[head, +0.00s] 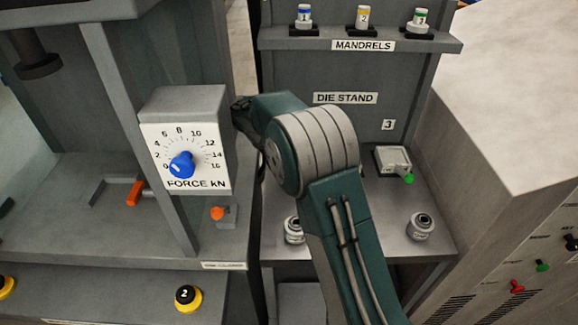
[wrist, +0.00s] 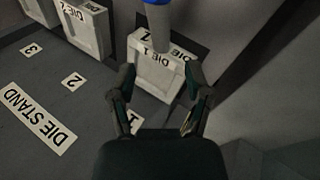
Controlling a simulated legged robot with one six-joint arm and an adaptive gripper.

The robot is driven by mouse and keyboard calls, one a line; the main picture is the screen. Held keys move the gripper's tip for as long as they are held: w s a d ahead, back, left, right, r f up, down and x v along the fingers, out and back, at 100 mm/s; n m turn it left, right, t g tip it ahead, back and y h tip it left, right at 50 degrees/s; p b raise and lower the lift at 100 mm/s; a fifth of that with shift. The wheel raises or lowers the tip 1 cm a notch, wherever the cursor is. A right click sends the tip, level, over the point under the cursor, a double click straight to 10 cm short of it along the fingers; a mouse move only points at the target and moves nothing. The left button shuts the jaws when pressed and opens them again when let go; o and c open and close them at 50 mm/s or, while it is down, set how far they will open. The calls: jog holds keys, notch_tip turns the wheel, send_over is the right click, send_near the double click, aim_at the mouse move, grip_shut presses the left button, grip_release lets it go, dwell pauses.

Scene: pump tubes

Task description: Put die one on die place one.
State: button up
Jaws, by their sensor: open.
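Die one is a pale grey block (wrist: 152,77) marked DIE 1 in the wrist view, with a grey handle ending in blue at the top edge. It stands on the die stand beside a partly covered 1 label (wrist: 133,121). My gripper (wrist: 160,70) is open, its two fingers to the left and right of die one; I cannot tell whether they touch it. Die place one cannot be told for certain; the 1 label is the only marking with that number on the die stand.
Die two (wrist: 85,30) stands left of die one, with another block beyond it. A green-knobbed die (head: 393,160) sits near the 3 label. Two grey cylinders (head: 420,226) (head: 294,230) stand in front. The press with its force dial (head: 183,150) is at left.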

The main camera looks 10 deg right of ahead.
jog(key=s+d+r+t+y, duration=0.2)
jog(key=s+d+r+y, duration=0.1)
jog(key=s+r, duration=1.2)
jog(key=s+m+t+y, duration=0.1)
jog(key=s+t+y, duration=0.2)
jog(key=s, duration=1.8)
